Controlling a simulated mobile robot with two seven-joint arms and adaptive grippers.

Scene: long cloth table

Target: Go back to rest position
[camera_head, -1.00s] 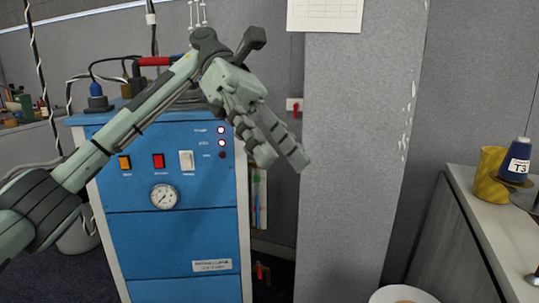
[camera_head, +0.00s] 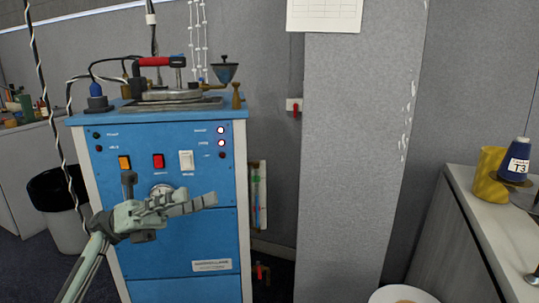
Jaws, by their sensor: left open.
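My left gripper (camera_head: 190,205) is in front of the blue machine cabinet (camera_head: 175,250), low in the picture and left of the middle. Its fingers point to the right, and nothing shows between them. The gripper covers most of the round gauge (camera_head: 161,190) on the cabinet's front. My left arm comes up from the bottom left. My right gripper is not in the picture.
An iron with a red handle (camera_head: 155,61) and a small funnel (camera_head: 224,72) are on top of the cabinet. A grey pillar (camera_head: 350,150) stands at the centre right. A counter (camera_head: 495,235) on the right holds a yellow object (camera_head: 489,176) and a blue thread cone (camera_head: 516,158).

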